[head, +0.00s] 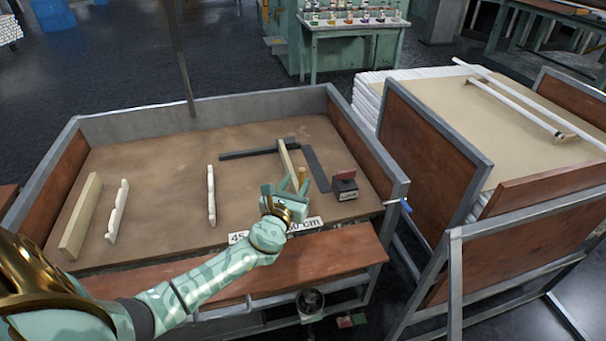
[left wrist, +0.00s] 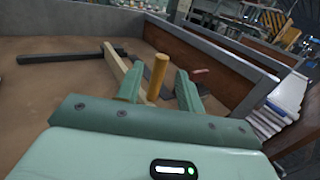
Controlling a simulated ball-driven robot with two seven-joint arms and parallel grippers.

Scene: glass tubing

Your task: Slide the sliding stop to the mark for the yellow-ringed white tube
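The sliding stop seems to be the pale wooden bar (head: 286,157) with an upright round peg (head: 303,178); I cannot tell how they join. In the left wrist view the peg (left wrist: 157,76) stands between the fingers, with gaps on both sides. My left gripper (head: 290,187) is open and holds nothing. A white label strip (head: 305,224) reads "45" and "cm", partly hidden by my arm. White tubes (head: 515,107) lie on the right-hand cart; no yellow ring can be made out. My right gripper is not in view.
Dark flat bars (head: 318,170) lie on the bench (head: 150,160) by the stop. A dark block with a red top (head: 344,186) stands to the right.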

